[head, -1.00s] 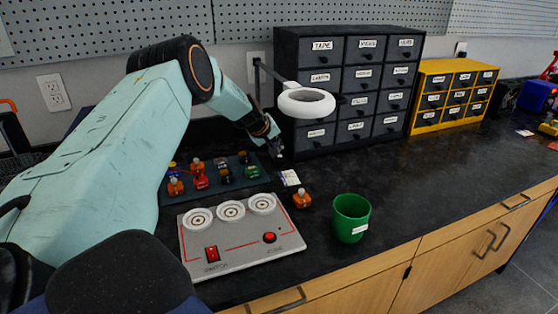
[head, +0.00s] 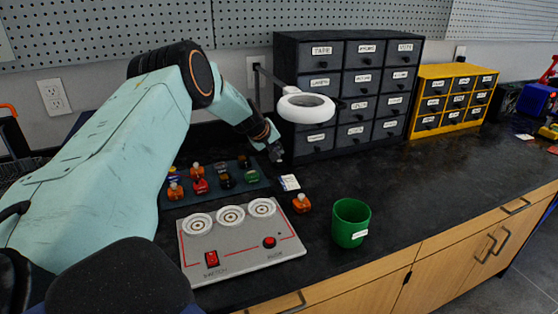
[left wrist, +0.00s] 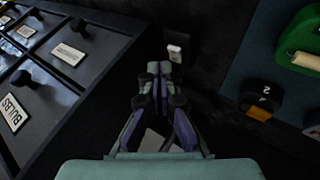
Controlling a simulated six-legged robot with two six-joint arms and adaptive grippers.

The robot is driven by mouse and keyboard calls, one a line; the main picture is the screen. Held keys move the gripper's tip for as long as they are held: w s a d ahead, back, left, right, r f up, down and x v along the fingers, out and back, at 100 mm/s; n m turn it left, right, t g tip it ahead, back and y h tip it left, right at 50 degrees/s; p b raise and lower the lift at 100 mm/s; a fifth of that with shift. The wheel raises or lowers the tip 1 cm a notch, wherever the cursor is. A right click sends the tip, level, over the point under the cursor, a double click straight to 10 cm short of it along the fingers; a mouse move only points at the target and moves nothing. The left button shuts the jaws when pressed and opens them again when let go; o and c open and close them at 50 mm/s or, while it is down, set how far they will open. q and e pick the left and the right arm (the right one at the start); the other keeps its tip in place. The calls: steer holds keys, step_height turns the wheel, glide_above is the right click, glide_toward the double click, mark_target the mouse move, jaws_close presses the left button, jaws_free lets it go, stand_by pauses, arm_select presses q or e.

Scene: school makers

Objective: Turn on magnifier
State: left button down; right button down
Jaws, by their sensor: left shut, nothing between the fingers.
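The magnifier (head: 306,93) is a white ring on a dark arm by the wall, in front of the black drawer cabinet. I cannot tell whether it is lit. My left gripper (head: 276,155) is low over the counter, below and left of the ring, close to the cabinet's side. In the left wrist view, the left gripper (left wrist: 160,70) is shut and empty. Just beyond its fingertips is a small white piece (left wrist: 175,53), perhaps a switch; contact is not visible. The magnifier's base is hidden in the head view. My right gripper is not in view.
The black drawer cabinet (head: 315,68) stands right of the gripper. A dark tray (head: 208,196) with several coloured parts lies left. In front are a grey switch panel (head: 240,252), an orange part (head: 301,204) and a green cup (head: 350,216).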

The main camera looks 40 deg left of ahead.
arm_select(q)
steer(key=shift+w+f, duration=0.1)
steer(key=shift+f, duration=0.2)
steer(key=shift+f+b, duration=0.2)
steer(key=shift+b, duration=0.25)
steer(key=shift+d+f+b, duration=0.1)
steer(key=shift+f+b, duration=0.2)
steer(key=shift+f, duration=0.05)
stand_by(0.6)
steer(key=shift+r, duration=0.1)
steer(key=shift+r+p, duration=0.65)
steer(key=shift+r, duration=0.05)
